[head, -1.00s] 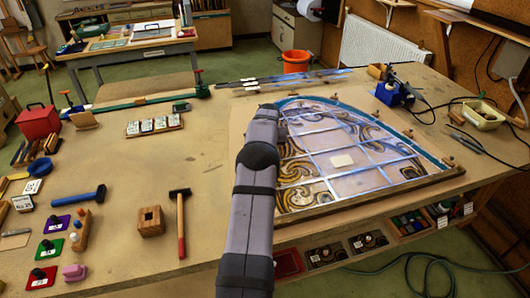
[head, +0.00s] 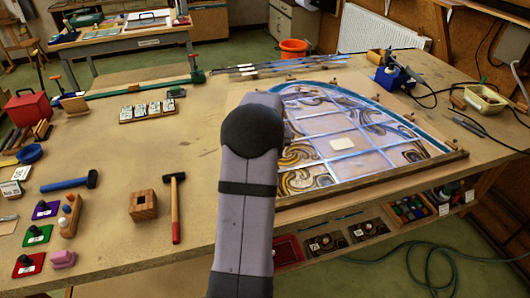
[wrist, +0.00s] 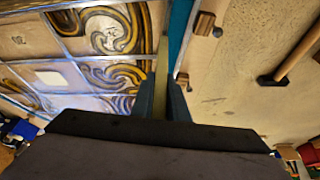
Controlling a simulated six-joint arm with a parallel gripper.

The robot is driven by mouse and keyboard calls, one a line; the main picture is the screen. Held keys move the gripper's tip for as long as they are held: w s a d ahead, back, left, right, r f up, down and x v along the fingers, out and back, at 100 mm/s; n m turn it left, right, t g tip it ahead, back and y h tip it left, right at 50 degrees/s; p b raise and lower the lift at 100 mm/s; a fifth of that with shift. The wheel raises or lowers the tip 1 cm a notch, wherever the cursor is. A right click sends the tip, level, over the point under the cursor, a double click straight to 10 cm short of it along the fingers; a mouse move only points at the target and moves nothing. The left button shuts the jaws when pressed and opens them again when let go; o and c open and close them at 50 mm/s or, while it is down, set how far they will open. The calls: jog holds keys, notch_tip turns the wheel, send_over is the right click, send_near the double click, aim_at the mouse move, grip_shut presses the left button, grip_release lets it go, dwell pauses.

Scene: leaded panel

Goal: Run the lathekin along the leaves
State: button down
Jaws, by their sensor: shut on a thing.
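The leaded panel lies flat on the bench, with pale lead strips (head: 325,133) between clear panes and brown-and-black swirl panes (head: 299,154). In the head view my arm hides my gripper. The fingers are at the panel's edge, between a swirl pane (wrist: 118,30) and the teal border strip (wrist: 178,32). I cannot tell whether the tool touches the lead.
Wooden stop blocks (wrist: 203,25) line the panel edge. A blue soldering stand (head: 391,77) with cables is at the back right. Bare bench lies left of the panel.

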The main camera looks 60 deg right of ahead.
jog(key=s+a+b, duration=0.3)
jog(key=s+a, duration=0.1)
jog(key=a, duration=0.2)
jog(key=shift+f, duration=0.2)
jog(key=shift+f+b, duration=0.3)
jog(key=shift+f, duration=0.05)
dwell(1.8)
jog(key=shift+w+d+p, duration=0.45)
jog(key=shift+w+d, duration=0.15)
jog(key=shift+d, duration=0.2)
jog(key=shift+d, duration=0.1)
jog(key=shift+w+d+p, duration=0.5)
jog(key=shift+w+d, duration=0.1)
jog(key=shift+d, duration=0.3)
jog(key=shift+w+d, duration=0.1)
